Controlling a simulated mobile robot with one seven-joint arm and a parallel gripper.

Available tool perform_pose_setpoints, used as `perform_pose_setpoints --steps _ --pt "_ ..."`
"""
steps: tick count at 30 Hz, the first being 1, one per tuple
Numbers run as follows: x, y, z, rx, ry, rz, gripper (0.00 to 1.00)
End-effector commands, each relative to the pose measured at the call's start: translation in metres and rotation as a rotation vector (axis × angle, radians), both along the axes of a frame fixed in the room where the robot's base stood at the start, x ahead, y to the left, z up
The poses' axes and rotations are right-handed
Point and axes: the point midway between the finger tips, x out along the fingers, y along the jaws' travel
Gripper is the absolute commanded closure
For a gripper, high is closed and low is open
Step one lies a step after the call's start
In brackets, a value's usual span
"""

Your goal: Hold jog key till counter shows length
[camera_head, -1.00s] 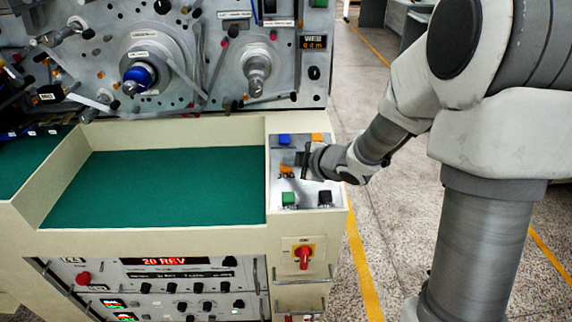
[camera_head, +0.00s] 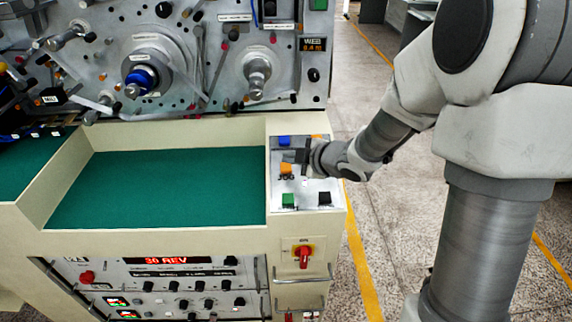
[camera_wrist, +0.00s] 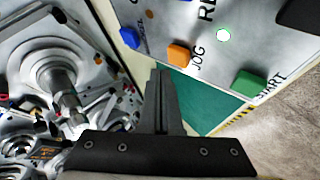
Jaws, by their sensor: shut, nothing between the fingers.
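The orange JOG key (camera_head: 286,168) is on the sloped grey key panel (camera_head: 318,183). In the wrist view the key (camera_wrist: 180,53) sits just beyond the fingertips, beside the printed word JOG. My gripper (camera_head: 286,155) is shut and empty, with its fingers pointing left just behind the key. In the wrist view the closed fingertips (camera_wrist: 162,74) appear apart from the key, though contact is hard to judge. The small WEB counter (camera_head: 313,45) at the upper right reads about 0.4 m. A red display (camera_head: 165,261) on the lower front reads 30 REV.
A blue key (camera_head: 284,140), a green key (camera_head: 289,199) and a black key (camera_head: 324,198) surround JOG on the panel. A small lamp (camera_wrist: 223,34) is lit. Spindles (camera_head: 257,74) stand on the upright face behind. The green tray floor (camera_head: 165,185) is bare.

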Motion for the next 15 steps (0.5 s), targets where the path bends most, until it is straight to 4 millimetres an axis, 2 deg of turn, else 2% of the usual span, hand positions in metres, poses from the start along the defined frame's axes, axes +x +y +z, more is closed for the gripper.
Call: perform_pose_setpoints --steps 1,9,15 --pt "-0.001 0.000 0.009 0.000 0.000 0.000 1.00" --pt "-0.008 0.000 0.036 0.000 -0.001 0.000 1.00" --pt "-0.012 0.000 0.044 0.001 0.000 -0.001 1.00"
